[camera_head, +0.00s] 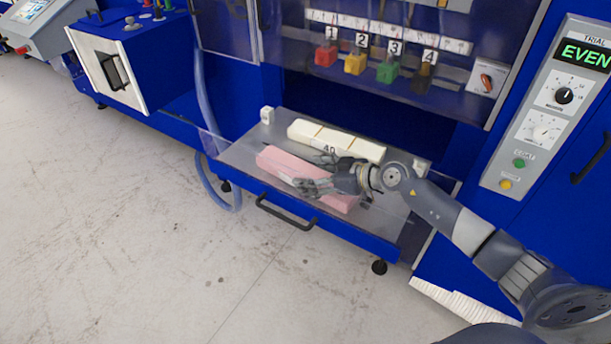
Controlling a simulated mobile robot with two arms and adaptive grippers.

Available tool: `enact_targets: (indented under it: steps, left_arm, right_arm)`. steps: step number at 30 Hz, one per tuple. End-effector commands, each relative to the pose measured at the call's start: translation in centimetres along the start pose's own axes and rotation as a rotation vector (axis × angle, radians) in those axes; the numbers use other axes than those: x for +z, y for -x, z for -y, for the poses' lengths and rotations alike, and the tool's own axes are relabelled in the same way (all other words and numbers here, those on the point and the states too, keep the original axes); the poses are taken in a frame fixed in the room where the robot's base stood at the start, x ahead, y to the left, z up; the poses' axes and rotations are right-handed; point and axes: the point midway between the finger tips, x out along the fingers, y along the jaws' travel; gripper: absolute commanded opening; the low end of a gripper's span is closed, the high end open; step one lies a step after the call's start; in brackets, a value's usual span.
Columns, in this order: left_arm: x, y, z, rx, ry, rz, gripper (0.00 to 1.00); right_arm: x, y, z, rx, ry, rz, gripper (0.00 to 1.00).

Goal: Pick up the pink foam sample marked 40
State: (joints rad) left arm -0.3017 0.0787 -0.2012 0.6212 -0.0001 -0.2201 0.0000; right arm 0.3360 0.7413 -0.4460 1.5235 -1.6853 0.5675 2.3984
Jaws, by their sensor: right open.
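The pink foam sample (279,160) is a long flat block lying on the grey metal tray (238,154) of the blue machine. A cream block (361,148) lies behind it, with a label reading 40 on its front side facing the pink foam. No marking can be read on the pink foam itself. My right gripper (301,173) comes in from the right and is open, its fingers over the middle of the pink foam. The gripper hides part of the foam's top. Whether the fingers touch it I cannot tell. My left gripper is not in view.
Small white blocks stand at the tray's back left (267,115) and right end (419,167). A dark handle (286,213) sticks out from the tray's blue front. Numbered coloured knobs (356,63) hang above. A control panel (548,110) stands right. The floor in front is clear.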

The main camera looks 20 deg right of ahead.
Motion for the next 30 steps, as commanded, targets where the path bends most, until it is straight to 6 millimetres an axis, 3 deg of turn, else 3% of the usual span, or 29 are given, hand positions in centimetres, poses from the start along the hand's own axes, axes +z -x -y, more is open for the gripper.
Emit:
enact_targets:
  steps: [3,10,14,15,30]
  left_arm:
    - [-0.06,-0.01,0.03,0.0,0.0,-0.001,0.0]
    - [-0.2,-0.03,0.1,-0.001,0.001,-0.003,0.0]
    - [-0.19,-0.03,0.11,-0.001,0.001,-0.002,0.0]
    - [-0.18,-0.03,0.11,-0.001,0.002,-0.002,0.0]
    - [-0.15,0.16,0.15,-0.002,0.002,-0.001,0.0]
  right_arm:
    - [-0.05,-0.97,0.01,0.0,0.001,0.0,0.72]
    - [0.03,-1.08,0.01,0.0,0.002,0.001,0.72]
    - [0.02,-1.06,0.01,0.0,0.001,0.001,0.46]
    - [0.03,-1.06,0.01,0.0,0.001,0.001,0.44]
    - [-0.63,-0.7,0.01,-0.001,0.004,0.002,0.44]
